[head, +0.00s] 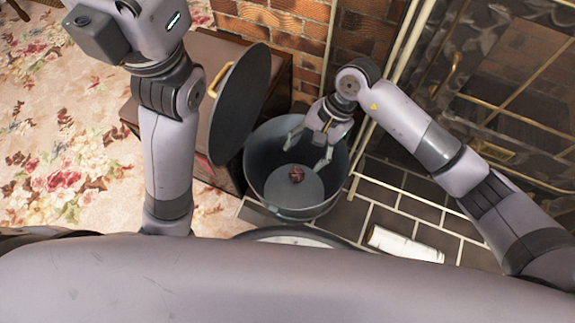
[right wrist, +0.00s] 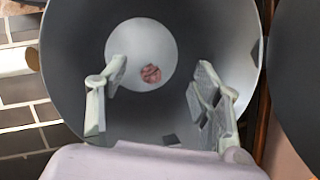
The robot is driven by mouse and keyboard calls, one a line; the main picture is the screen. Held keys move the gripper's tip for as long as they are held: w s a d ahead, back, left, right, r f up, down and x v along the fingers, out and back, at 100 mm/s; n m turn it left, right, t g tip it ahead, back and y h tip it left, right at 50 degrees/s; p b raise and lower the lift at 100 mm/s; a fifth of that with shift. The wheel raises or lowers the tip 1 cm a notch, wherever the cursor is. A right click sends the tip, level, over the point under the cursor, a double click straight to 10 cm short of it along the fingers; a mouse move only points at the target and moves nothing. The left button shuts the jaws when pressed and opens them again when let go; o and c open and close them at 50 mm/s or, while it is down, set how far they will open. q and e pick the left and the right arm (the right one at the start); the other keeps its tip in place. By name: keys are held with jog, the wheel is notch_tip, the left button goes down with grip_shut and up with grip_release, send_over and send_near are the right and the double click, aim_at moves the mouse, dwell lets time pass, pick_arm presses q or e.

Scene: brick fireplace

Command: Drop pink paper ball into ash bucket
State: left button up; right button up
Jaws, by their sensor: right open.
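The pink paper ball (head: 297,174) lies on the floor of the dark grey ash bucket (head: 262,196). In the right wrist view the ball (right wrist: 151,74) rests on the bucket's round pale bottom, inside the bucket wall (right wrist: 75,60). My right gripper (head: 307,152) is over the bucket, its open fingers reaching into the mouth, apart from the ball. In the right wrist view the open fingers (right wrist: 165,75) hold nothing. My left arm comes in at the left, but its gripper fingers do not show.
A round dark lid (head: 240,104) stands tilted beside the bucket, near a dark wooden box (head: 195,62). A white cylinder (head: 405,244) lies on the dark hearth tiles (head: 385,205). The brick wall and brass-framed fireplace screen (head: 480,105) are close behind my right arm.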

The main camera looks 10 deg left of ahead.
jog(key=v, duration=0.7)
jog(key=shift+r, duration=0.2)
jog(key=shift+d, duration=0.1)
dwell(0.4)
